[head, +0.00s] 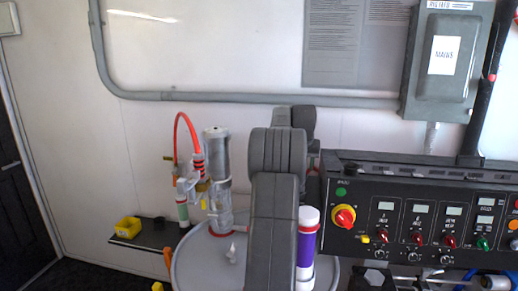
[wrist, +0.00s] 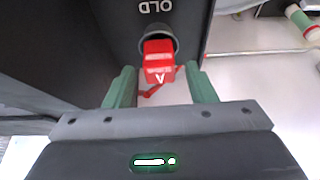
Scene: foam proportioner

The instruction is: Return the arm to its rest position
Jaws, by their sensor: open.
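My arm (head: 276,200) stands up in the middle of the head view, its grey links blocking what lies behind it. My gripper is hidden there. In the wrist view my gripper (wrist: 160,78) is open, with its two green fingers spread apart. A gap shows between the red part and each finger. I cannot tell how far it is from them in depth.
A black control panel (head: 425,210) with knobs stands at right. A clear cylinder (head: 216,165) with a red hose (head: 186,125) stands left of my arm. A purple-and-white bottle (head: 307,240) is close on my arm's right.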

